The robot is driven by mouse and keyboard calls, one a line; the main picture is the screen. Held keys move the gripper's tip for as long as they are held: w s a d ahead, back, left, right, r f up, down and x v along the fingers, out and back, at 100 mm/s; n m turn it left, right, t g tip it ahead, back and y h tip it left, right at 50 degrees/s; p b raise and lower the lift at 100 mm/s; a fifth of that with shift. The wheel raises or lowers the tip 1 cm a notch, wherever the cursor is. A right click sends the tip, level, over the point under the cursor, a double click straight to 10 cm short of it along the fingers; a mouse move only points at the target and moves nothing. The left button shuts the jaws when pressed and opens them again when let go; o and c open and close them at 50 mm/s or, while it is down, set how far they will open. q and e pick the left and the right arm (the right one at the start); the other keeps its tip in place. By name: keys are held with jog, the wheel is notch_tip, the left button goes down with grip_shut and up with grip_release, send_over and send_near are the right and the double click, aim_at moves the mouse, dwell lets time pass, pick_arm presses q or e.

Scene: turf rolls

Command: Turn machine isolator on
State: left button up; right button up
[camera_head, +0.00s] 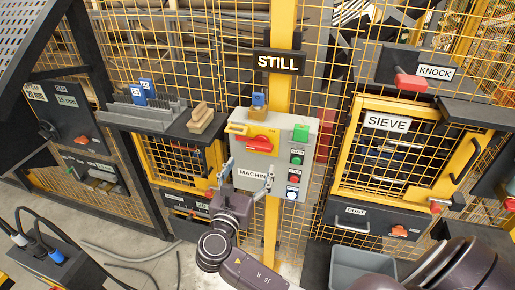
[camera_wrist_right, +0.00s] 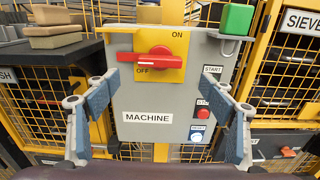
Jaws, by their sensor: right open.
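The grey machine panel (camera_head: 296,152), labelled MACHINE, is fixed to a yellow post. Its isolator has a red handle (camera_wrist_right: 155,60) on a yellow plate (camera_wrist_right: 176,42) marked ON at upper right and OFF at lower left. The handle lies roughly horizontal, its left end just above OFF. In the head view the red handle (camera_head: 260,143) shows above my right gripper (camera_head: 247,172). In the wrist view my right gripper (camera_wrist_right: 163,82) is open and empty, its blue-padded fingers apart on either side of the panel's middle, below the handle. My left gripper is out of view.
START, STOP and blue buttons (camera_wrist_right: 197,135) run down the panel's right side. A green block (camera_wrist_right: 236,19) sits at its top right. A shelf (camera_head: 165,125) with blocks stands left; the SIEVE cage door (camera_head: 385,122) stands right. A grey bin (camera_head: 360,262) is below.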

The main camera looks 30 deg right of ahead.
aim_at(258, 149)
jog(key=p+x, duration=0.2)
jog(key=x, duration=0.5)
jog(key=shift+d+r, duration=0.1)
jog(key=shift+r, duration=0.1)
jog(key=shift+w+d+f, duration=0.1)
jog(key=shift+w+d, duration=0.05)
jog(key=shift+w, duration=0.05)
jog(key=shift+c, duration=0.7)
jog(key=c, duration=1)
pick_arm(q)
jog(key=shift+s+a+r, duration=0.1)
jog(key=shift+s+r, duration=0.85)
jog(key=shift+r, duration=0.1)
